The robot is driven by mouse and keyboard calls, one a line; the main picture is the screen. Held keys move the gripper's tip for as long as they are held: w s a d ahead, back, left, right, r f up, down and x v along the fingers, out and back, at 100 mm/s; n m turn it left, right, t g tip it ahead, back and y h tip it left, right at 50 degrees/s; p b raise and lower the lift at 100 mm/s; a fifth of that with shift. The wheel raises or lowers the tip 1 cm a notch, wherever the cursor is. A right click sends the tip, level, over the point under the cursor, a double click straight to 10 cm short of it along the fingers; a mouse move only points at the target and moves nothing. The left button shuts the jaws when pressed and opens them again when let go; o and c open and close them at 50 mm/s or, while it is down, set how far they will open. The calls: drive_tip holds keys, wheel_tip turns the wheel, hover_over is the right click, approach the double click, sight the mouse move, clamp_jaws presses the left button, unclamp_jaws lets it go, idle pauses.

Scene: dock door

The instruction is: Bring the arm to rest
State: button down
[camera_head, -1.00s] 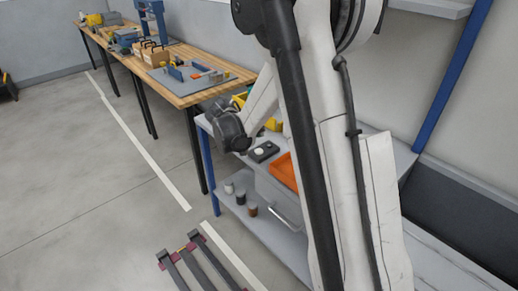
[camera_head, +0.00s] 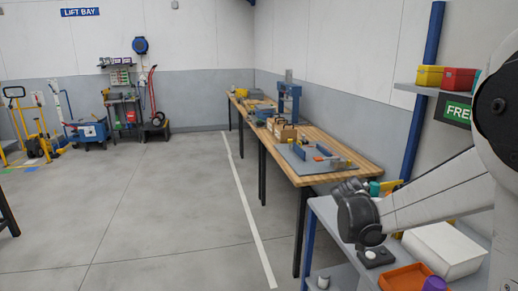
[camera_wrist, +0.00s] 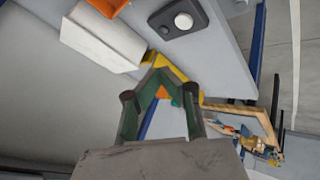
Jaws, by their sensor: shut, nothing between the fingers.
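My arm (camera_head: 440,192) comes in from the right edge of the head view and reaches left over a grey shelf unit (camera_head: 326,212). Its dark wrist part (camera_head: 358,218) is above the unit's front left area; I cannot make out the fingertips there. In the wrist view my gripper (camera_wrist: 160,76) has its fingers bent together at the tips, with nothing held between them. Green inner pads show on the fingers. A yellow item lies beyond the tips.
A black box with a white button (camera_head: 374,256), an orange tray (camera_head: 405,280) and a white box (camera_head: 445,248) are on the unit near the wrist. A wooden workbench (camera_head: 335,165) with tools stands beyond. The floor at left is open.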

drive_tip(key=s+a+r+n+t+y, duration=0.1)
drive_tip(key=s+a+r+y, duration=0.1)
drive_tip(key=s+a+r, duration=0.35)
drive_tip(key=s+a+r+n+y, duration=0.1)
drive_tip(key=s+a+r, duration=0.2)
drive_tip(key=s, duration=0.5)
drive_tip(key=s+a+t+y, duration=0.1)
drive_tip(key=s+a+y, duration=0.1)
drive_tip(key=s+a, duration=0.2)
drive_tip(key=s+a+n+y, duration=0.1)
drive_tip(key=s+a, duration=0.3)
drive_tip(key=s, duration=0.7)
drive_tip(key=shift+t+y, duration=0.4)
drive_tip(key=shift+y, duration=0.1)
drive_tip(key=shift+d, duration=0.1)
